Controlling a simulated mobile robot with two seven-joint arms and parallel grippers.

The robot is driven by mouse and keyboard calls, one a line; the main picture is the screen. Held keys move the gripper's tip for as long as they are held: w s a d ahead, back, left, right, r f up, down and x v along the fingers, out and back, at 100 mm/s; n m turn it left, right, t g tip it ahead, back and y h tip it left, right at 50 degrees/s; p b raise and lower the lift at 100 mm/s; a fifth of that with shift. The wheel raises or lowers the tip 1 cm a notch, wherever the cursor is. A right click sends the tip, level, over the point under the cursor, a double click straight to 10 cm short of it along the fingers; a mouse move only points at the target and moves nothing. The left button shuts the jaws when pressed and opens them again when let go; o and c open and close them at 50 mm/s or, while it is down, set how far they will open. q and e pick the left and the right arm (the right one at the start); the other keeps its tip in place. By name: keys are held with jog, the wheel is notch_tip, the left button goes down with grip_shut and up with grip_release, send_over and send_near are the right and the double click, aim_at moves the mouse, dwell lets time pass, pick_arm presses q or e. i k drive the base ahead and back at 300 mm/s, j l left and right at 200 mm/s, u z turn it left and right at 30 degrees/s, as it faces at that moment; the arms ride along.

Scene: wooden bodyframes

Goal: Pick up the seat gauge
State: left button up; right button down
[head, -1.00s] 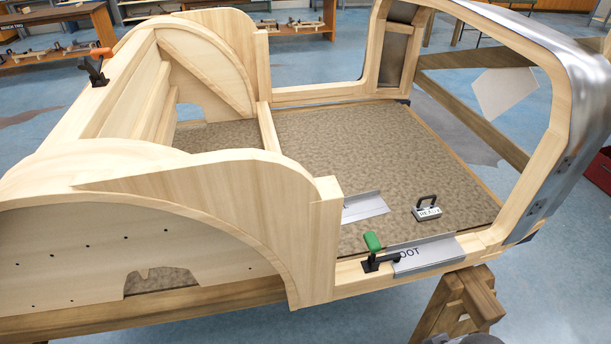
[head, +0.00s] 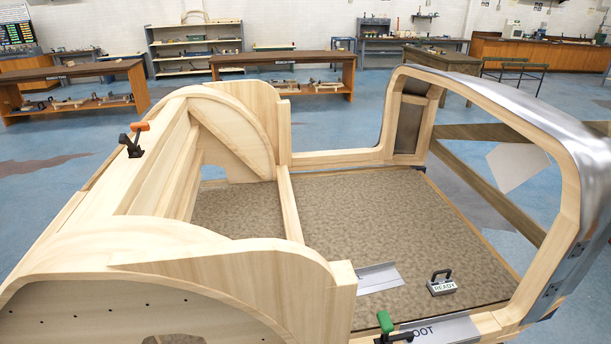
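A small block with a black handle and a "READY" label (head: 442,284) stands on the carpeted floor panel inside the wooden bodyframe (head: 225,275). A bent sheet-metal angle (head: 376,277) lies to its left on the same panel. No part is marked as the seat gauge, so I cannot tell for certain which one it is. Neither of my grippers is in view.
An orange-handled clamp (head: 135,138) is on the left rail. Benches (head: 285,62) stand behind. The panel's middle is clear.

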aim_at(438, 285)
jog(key=z, duration=1.25)
jog(key=i+l+u, duration=0.1)
jog(key=l, duration=0.3)
jog(key=i+l+u, duration=0.1)
jog(key=i+l, duration=0.2)
jog(key=l, duration=0.15)
jog(key=i+l+u, duration=0.1)
jog(key=l, duration=0.35)
jog(key=i+l+u, duration=0.1)
jog(key=i+l, duration=0.15)
jog(key=l, duration=0.2)
jog(key=i+l+u, duration=0.1)
jog(key=l, duration=0.4)
jog(key=i+l+u, duration=0.1)
jog(key=l, duration=0.35)
jog(key=i+l+u, duration=0.1)
jog(key=l, duration=0.4)
jog(key=i+l+u, duration=0.1)
jog(key=l, duration=0.4)
jog(key=i, duration=0.05)
